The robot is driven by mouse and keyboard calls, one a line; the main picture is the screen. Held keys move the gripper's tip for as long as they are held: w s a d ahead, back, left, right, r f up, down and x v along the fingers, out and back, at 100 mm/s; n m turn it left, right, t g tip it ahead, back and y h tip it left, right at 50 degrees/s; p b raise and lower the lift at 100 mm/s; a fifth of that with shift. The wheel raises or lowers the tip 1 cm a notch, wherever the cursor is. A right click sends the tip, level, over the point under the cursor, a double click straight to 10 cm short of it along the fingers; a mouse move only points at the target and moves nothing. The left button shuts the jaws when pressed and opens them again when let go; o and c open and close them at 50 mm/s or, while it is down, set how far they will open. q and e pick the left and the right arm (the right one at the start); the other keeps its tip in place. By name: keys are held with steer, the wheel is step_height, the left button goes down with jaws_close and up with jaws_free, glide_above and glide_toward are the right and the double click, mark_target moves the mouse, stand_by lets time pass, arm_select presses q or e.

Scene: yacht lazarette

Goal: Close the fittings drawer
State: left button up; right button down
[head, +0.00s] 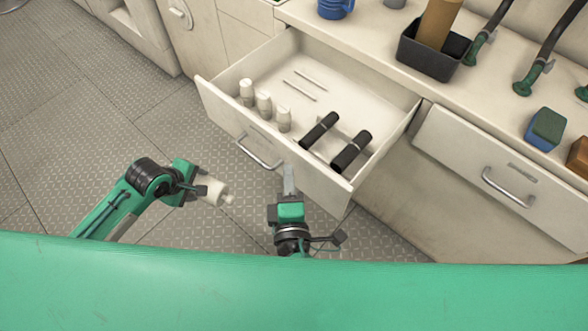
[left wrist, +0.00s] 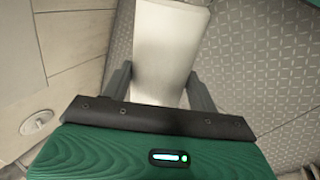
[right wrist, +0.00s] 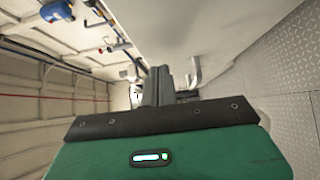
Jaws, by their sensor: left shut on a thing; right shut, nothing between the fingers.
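The fittings drawer (head: 330,175) stands pulled out from the cabinet, with a metal bar handle (head: 258,155) on its front. Inside lie several white bottles (head: 264,104), two black cylinders (head: 351,152) and two thin rods (head: 300,86). My right gripper (head: 289,172) is shut and empty, its fingertips at the drawer front just right of the handle; I cannot tell whether they touch. The handle also shows in the right wrist view (right wrist: 195,72), beside the fingers. My left gripper (head: 200,188) is shut on a white bottle (left wrist: 165,50), held left of the drawer, above the floor.
A second drawer (head: 490,172) to the right is closed. The counter (head: 385,42) above bears a black bin (head: 430,55), a blue mug (head: 335,8), a green-and-blue block (head: 545,130) and green-based hoses. The patterned floor (head: 90,130) at left is clear.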

arm_select(q)
steer(key=shift+r, duration=0.1)
arm_select(e)
steer(key=shift+w+d, duration=0.55)
steer(key=shift+w, duration=0.1)
arm_select(q)
steer(key=shift+r, duration=0.1)
arm_select(e)
steer(key=shift+w, duration=0.1)
